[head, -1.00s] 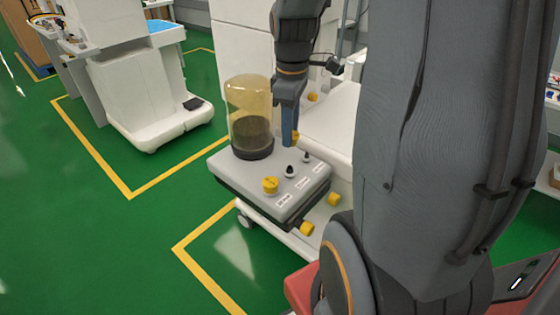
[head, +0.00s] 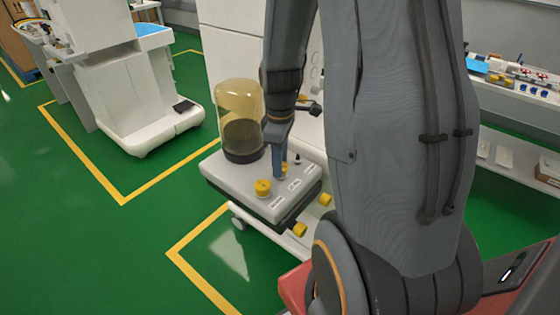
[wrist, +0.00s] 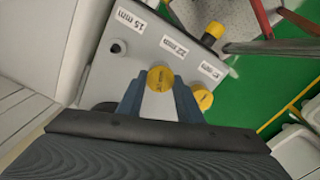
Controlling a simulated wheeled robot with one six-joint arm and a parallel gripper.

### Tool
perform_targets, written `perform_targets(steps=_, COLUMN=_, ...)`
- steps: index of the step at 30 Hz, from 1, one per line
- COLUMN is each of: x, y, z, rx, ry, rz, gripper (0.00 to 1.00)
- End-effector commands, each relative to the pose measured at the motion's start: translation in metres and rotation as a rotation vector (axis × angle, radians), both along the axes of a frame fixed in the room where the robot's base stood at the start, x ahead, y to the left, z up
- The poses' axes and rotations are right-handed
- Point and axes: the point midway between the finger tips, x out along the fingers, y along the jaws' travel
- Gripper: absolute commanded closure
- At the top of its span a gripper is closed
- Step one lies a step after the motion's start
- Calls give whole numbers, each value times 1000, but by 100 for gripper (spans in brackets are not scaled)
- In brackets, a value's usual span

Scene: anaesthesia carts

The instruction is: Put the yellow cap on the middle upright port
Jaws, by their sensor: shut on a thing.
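My gripper (head: 279,174) is over the grey block (head: 226,178), shut on a yellow cap (wrist: 160,79). In the wrist view the cap sits between my fingertips, in line with the middle "22 mm" label (wrist: 173,47). It covers the middle upright port, which is hidden; I cannot tell if the cap is seated on it or just above. In the head view my fingers partly hide this cap (head: 284,168). One end port wears another yellow cap (head: 263,187), also in the wrist view (wrist: 203,98). The other end port (wrist: 117,46), at "15 mm", is bare and black.
An amber-domed canister (head: 240,105) stands on the block just left of my gripper. Yellow caps stick out of the block's front side (head: 299,230) (head: 325,199). A white cart (head: 125,80) stands at the back left, with green floor between.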

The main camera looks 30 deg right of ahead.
Motion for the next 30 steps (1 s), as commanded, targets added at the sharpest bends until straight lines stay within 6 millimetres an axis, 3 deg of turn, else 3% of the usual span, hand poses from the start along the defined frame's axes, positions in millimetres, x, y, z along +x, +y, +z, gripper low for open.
perform_targets(steps=6, x=0, y=0, z=-3, rx=1, ry=1, rz=0, gripper=88)
perform_targets(steps=7, x=0, y=0, z=-3, rx=0, ry=0, rz=0, gripper=64)
perform_targets(steps=10, x=0, y=0, z=-3, rx=0, ry=0, rz=0, gripper=49)
perform_targets(steps=22, x=1, y=0, z=4, rx=-1, ry=-4, rz=0, gripper=49)
perform_targets(steps=30, x=2, y=-1, z=43, rx=-2, ry=-8, rz=0, gripper=49)
